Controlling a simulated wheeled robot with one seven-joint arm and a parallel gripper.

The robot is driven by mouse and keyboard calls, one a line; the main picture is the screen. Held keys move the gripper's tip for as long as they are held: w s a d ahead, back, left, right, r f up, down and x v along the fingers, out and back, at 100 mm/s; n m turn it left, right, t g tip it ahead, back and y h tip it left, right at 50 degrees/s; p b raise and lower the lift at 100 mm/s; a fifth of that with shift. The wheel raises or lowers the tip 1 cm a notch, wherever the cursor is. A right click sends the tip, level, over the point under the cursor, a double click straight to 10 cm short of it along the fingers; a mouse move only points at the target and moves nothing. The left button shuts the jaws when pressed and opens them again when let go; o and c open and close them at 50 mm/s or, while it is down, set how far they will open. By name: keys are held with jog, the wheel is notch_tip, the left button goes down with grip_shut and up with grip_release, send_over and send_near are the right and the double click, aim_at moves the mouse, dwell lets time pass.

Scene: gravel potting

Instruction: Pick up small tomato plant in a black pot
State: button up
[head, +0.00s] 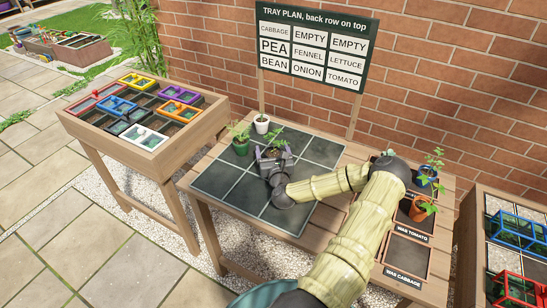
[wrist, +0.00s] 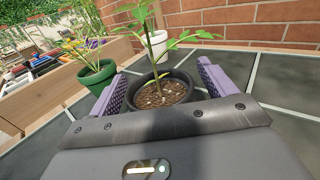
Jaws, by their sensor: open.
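The small tomato plant in a black pot (wrist: 160,94) stands on the dark tray grid between my gripper's two purple fingers in the wrist view. Soil and a green stem show in its pot. In the head view its leaves (head: 275,143) show just beyond my gripper (head: 272,158), which hides most of the pot. My gripper is open around the pot, one finger on each side. I cannot tell whether either finger touches it. The tray (head: 318,150) is a grid of dark squares on a wooden table.
A green pot (head: 240,147) with a plant stands close at the left of my gripper, and a white pot (head: 262,125) stands behind. An orange pot (head: 419,209) and a blue pot (head: 427,177) stand at the right. A sign (head: 316,46) stands behind the table. The tray's front squares are clear.

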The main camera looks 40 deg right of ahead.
dwell(0.3)
jog(key=c, duration=1.1)
notch_tip(320, 180, up, 10)
dwell(0.3)
